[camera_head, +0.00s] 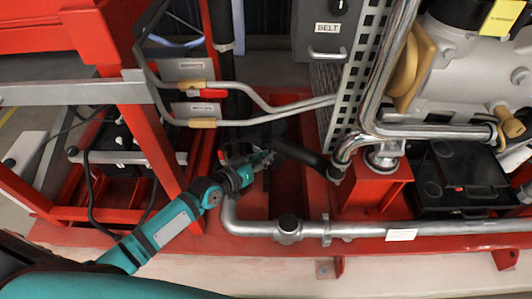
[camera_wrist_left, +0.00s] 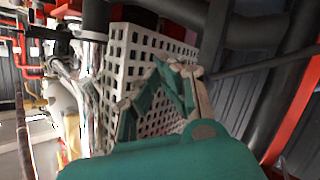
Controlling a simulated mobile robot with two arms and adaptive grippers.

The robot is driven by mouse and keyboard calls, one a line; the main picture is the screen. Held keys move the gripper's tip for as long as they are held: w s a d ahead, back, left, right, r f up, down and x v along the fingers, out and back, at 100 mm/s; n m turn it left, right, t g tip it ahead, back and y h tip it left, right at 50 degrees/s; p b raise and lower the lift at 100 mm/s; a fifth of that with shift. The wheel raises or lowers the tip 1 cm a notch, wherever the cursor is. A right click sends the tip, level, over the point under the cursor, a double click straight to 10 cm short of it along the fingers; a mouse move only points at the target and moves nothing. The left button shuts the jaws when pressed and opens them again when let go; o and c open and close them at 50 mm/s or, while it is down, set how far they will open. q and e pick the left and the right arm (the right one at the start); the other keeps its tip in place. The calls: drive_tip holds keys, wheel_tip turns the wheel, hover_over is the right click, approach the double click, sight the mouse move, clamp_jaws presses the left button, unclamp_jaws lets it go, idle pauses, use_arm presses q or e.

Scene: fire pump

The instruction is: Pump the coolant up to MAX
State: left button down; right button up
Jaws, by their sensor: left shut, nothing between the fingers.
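My left gripper (camera_head: 268,157) is shut and empty, low inside the red frame, left of a thick black pipe or lever (camera_head: 303,155). I cannot tell whether it touches that part. In the left wrist view my teal fingers (camera_wrist_left: 178,68) come together in front of a perforated pale metal plate (camera_wrist_left: 145,55). No coolant level or MAX mark can be read in either view, and I cannot tell which part is the coolant pump. My right gripper is not in view.
The red frame (camera_head: 150,130) and bent grey pipes with yellow grips (camera_head: 202,123) stand close around my left arm. A thick silver pipe (camera_head: 360,229) runs along the front. A panel labelled BELT (camera_head: 327,29) and a perforated upright (camera_head: 358,75) rise behind.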

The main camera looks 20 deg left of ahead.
use_arm(q)
drive_tip(key=shift+r, duration=0.15)
drive_tip(key=shift+s+d+p, duration=0.2)
drive_tip(key=shift+s+p, duration=0.3)
drive_tip(key=shift+s, duration=0.15)
drive_tip(key=shift+s+d+p, duration=0.15)
drive_tip(key=shift+s+p, duration=0.3)
drive_tip(key=shift+s, duration=0.2)
drive_tip(key=shift+s, duration=0.1)
drive_tip(key=s+p, duration=0.1)
drive_tip(key=s, duration=0.1)
drive_tip(key=s+d+p, duration=0.1)
drive_tip(key=s, duration=0.1)
drive_tip(key=shift+s+d+p, duration=0.2)
drive_tip(key=shift+s+p, duration=0.15)
